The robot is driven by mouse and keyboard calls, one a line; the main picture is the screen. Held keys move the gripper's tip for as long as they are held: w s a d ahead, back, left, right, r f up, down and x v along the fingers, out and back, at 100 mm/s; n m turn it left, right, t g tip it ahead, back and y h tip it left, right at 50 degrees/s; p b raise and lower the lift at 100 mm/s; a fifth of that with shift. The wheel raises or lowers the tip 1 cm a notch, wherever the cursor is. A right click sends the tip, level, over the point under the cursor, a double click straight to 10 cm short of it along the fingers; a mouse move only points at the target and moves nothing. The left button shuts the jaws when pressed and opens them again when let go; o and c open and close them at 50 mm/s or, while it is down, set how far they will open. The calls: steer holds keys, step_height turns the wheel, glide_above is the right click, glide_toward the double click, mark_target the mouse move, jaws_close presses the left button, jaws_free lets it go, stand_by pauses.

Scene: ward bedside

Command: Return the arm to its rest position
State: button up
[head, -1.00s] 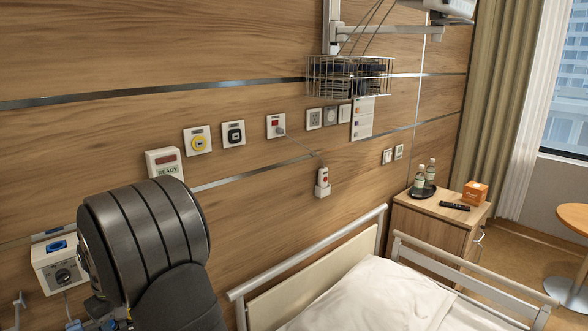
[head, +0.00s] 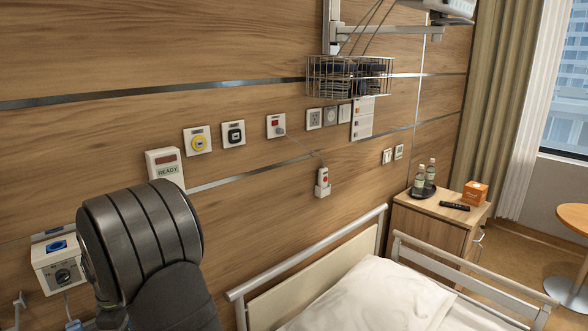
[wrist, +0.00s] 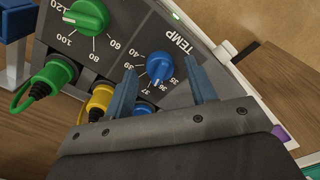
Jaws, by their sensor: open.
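My gripper (wrist: 163,95) shows in the wrist view, its two blue fingers apart and nothing held between them. It is in front of a grey panel (wrist: 205,55) marked TEMP. A blue knob (wrist: 159,66) shows between the fingers, and I cannot tell whether they touch it. A green knob (wrist: 87,16) is at the upper left of the panel. In the head view my dark arm fills the lower left and the gripper itself is hidden.
A green plug (wrist: 52,78) and a yellow plug (wrist: 99,100) sit in the panel, close to the left finger. In the head view, a white wall box (head: 60,268) is beside my arm. The bed rail (head: 310,252) and pillow (head: 365,295) are to the right.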

steer(key=n, duration=0.3)
steer(key=shift+n, duration=0.4)
steer(key=shift+r, duration=1.35)
steer(key=shift+f, duration=0.15)
step_height(320, 180, down, 2)
steer(key=shift+f, duration=0.2)
steer(key=m, duration=0.3)
steer(key=shift+m, duration=2.7)
